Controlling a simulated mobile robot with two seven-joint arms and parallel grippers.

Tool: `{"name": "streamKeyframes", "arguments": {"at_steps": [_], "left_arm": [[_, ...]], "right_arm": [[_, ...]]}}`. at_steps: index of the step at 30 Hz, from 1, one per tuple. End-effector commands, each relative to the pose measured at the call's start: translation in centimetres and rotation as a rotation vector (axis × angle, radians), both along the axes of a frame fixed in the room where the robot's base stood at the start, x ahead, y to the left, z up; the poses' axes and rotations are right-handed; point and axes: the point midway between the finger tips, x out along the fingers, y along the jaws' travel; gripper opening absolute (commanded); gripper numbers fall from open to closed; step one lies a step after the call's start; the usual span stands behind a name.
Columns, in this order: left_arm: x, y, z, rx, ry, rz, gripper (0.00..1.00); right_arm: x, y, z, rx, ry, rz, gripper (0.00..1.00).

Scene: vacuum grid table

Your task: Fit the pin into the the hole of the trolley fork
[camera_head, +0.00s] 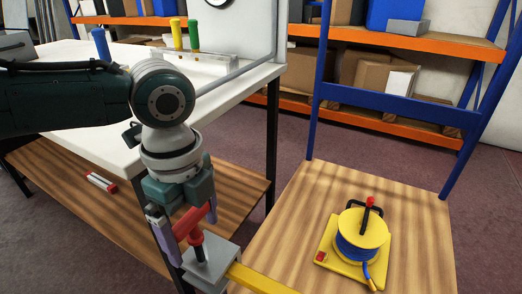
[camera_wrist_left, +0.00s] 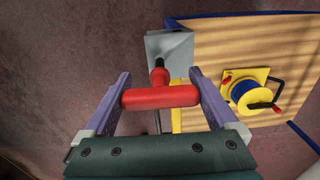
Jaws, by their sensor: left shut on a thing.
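My left gripper (camera_head: 188,228) is shut on the red T-shaped handle of the pin (camera_head: 194,236). In the left wrist view the handle (camera_wrist_left: 160,97) lies crosswise between the two purple fingers. The pin's dark shaft points down at the grey trolley fork (camera_head: 218,262) on the end of a yellow bar (camera_head: 262,281). The fork also shows in the wrist view (camera_wrist_left: 161,45), just beyond the shaft. The shaft's lower end appears at the fork's top; I cannot tell whether it is inside the hole. The hole itself is not clearly visible. My right gripper is not in view.
The trolley's wooden deck (camera_head: 310,210) with a blue frame (camera_head: 318,90) lies right of the fork and carries a yellow cable reel (camera_head: 362,228). A white table (camera_head: 90,140) with a lower wooden shelf stands left. Orange shelving (camera_head: 410,42) holds boxes behind.

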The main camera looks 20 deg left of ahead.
Motion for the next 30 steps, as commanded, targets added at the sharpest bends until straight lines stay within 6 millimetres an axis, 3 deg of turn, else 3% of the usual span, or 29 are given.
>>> {"name": "streamKeyframes", "arguments": {"at_steps": [30], "left_arm": [[0.0, -0.1, -1.3, -0.001, 0.0, 0.0, 0.37]], "right_arm": [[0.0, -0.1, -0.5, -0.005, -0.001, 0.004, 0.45]]}}
